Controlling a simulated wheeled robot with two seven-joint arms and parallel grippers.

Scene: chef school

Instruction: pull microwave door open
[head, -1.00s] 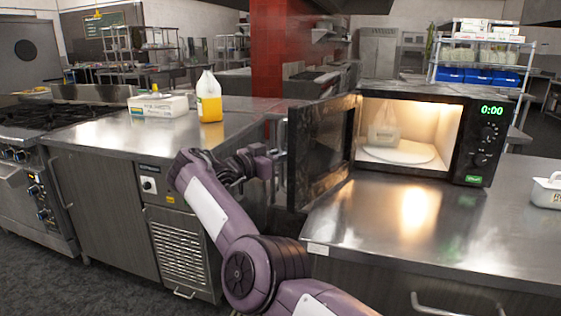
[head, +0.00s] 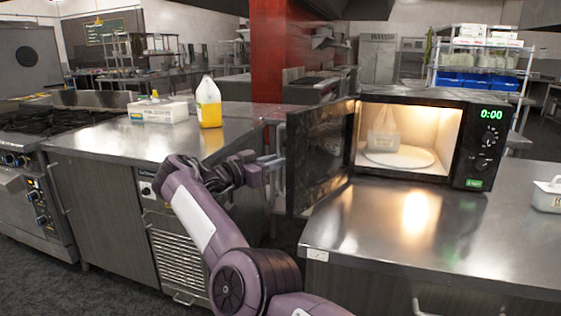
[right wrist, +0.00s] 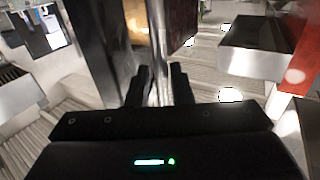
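The microwave (head: 423,96) stands on the steel counter with its lit inside showing. Its dark door (head: 322,158) stands wide open, swung out to the left. My right gripper (head: 273,161) is at the outer left side of the door. The exact contact is partly hidden. A pale bag-like item (head: 383,143) sits on the turntable (head: 410,157). My left gripper is not in view.
The counter (head: 420,235) in front of the microwave is clear. A white container (head: 547,196) stands at its right edge. On the left counter (head: 110,145) are a jug of yellow liquid (head: 209,108) and a white box (head: 160,112). A gap separates the two counters.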

